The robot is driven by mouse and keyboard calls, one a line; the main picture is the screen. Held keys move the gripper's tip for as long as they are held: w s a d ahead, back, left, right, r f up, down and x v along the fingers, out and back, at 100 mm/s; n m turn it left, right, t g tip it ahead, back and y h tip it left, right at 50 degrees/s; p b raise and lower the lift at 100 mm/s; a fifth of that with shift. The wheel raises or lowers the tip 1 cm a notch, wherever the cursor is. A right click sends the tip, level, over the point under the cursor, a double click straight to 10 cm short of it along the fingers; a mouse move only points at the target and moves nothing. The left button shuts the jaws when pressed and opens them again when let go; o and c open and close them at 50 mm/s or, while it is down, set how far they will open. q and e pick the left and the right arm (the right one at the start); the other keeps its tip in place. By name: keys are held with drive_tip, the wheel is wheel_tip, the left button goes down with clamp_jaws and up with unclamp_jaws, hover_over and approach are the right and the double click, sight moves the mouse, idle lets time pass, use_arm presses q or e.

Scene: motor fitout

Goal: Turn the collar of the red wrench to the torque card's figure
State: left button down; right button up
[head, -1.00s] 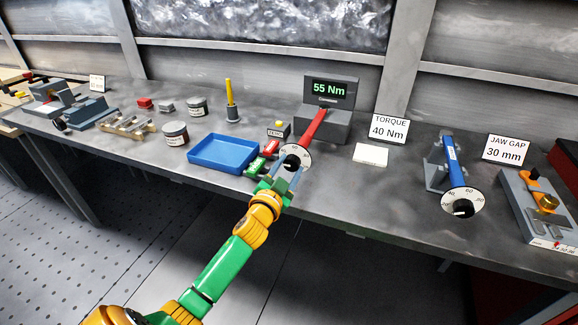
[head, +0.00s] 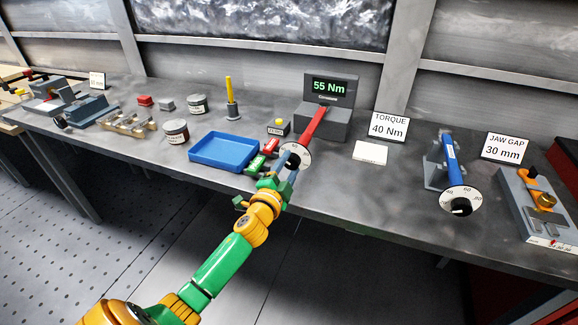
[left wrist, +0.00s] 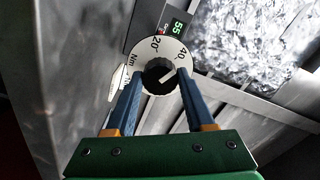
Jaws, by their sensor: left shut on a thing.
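The red wrench (head: 313,128) lies in a grey stand with its dial end towards me. Its white dial and black collar (left wrist: 157,68) show in the left wrist view, with 20 and 40 readable. My left gripper (left wrist: 159,78) is shut on the collar, one blue finger on each side. In the head view it (head: 290,163) partly hides the dial. The display (head: 329,88) reads 55 Nm. The torque card (head: 389,127) reads 40 Nm. My right gripper is not in view.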

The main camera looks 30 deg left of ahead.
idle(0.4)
use_arm(q)
drive_tip(key=shift+c, duration=1.3)
unclamp_jaws()
drive_tip(key=shift+s, duration=0.1)
drive_tip(key=v, duration=0.7)
drive_tip(key=shift+b, duration=0.3)
